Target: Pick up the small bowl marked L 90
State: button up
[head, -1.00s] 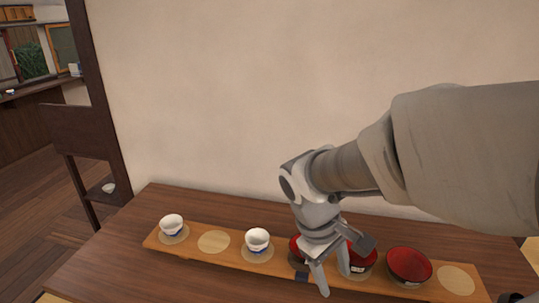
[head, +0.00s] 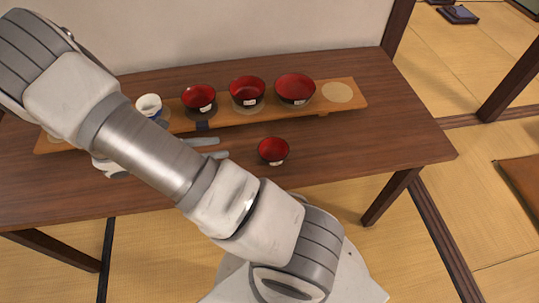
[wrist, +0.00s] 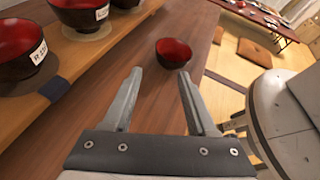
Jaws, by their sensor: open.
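A small red-and-black bowl (head: 273,149) stands alone on the table in front of the board; its pale tag is too small to read. It also shows in the wrist view (wrist: 174,52), just beyond the fingertips. My gripper (head: 222,147) is open and empty, to the left of this bowl and apart from it. The wrist view shows both fingers (wrist: 160,72) spread, with bare wood between them. Three more red bowls stand on the board: a left one (head: 199,97), a middle one (head: 247,90) and a right one (head: 295,88). No L 90 mark is legible.
The wooden board (head: 345,107) runs along the table's back, with an empty round spot (head: 337,92) at its right end and a white cup (head: 149,105) left of the bowls. The table (head: 390,140) is clear right of the small bowl. A wall stands behind.

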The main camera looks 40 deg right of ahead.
jog(key=b, duration=0.1)
send_near(274, 142)
jog(key=shift+x, duration=1.25)
jog(key=shift+b+x, duration=0.65)
jog(key=shift+x, duration=2)
grip_shut()
